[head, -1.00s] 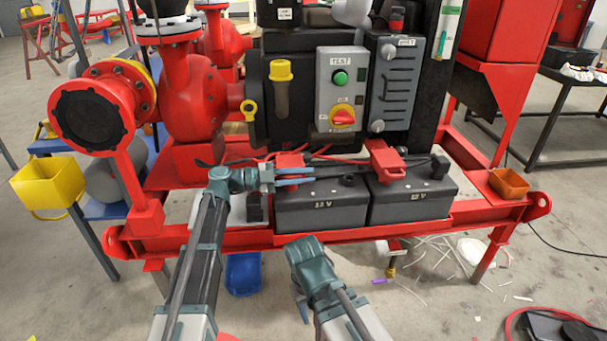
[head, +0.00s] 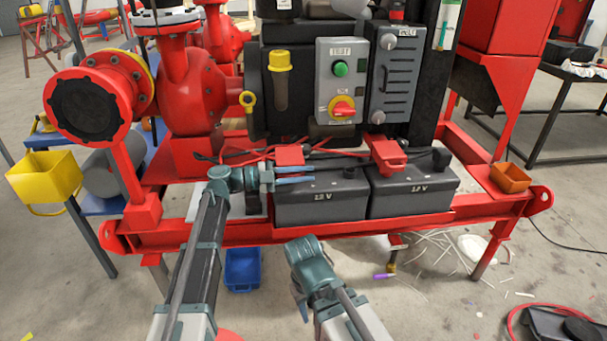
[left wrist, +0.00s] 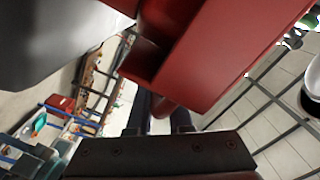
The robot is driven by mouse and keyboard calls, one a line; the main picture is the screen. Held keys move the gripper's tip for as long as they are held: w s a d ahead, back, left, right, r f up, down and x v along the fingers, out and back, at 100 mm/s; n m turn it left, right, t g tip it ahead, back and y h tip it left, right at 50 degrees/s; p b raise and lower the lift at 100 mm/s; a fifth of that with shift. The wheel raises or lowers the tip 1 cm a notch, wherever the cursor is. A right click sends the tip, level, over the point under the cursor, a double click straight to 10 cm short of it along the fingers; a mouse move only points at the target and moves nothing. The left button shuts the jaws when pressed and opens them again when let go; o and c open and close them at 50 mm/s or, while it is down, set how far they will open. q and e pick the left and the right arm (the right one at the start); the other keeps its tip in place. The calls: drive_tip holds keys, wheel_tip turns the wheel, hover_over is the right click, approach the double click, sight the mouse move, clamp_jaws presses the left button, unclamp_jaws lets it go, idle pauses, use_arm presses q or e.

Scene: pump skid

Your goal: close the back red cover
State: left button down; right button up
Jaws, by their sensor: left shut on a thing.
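Two red covers sit on top of the two dark 12 V batteries. The left cover (head: 290,155) is on the left battery (head: 320,202), and the right cover (head: 387,153) is on the right battery (head: 413,192). My left gripper (head: 294,174) reaches in from the left just in front of the left cover, low over that battery. In the left wrist view a red cover (left wrist: 225,50) fills the top, close beyond the fingers. The left fingers (left wrist: 160,120) are shut on a red part there; the exact contact is partly hidden. My right gripper (head: 299,300) hangs before the skid, its fingertips hardly visible.
Red cables (head: 250,152) run behind the batteries. The control box (head: 341,80) stands behind them, and the red pump (head: 190,95) is left. The red skid rail (head: 375,224) runs along the front. An orange bin (head: 510,177) sits at right. A blue bin (head: 243,268) lies below.

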use_arm(q)
drive_tip(key=c, duration=0.9)
unclamp_jaws()
drive_tip(key=shift+w+f, duration=0.2)
drive_tip(key=shift+f, duration=0.1)
drive_tip(key=shift+a, duration=0.25)
drive_tip(key=a, duration=1.3)
drive_tip(key=shift+s+a, duration=0.2)
drive_tip(key=shift+s, duration=0.15)
drive_tip(key=shift+s, duration=0.1)
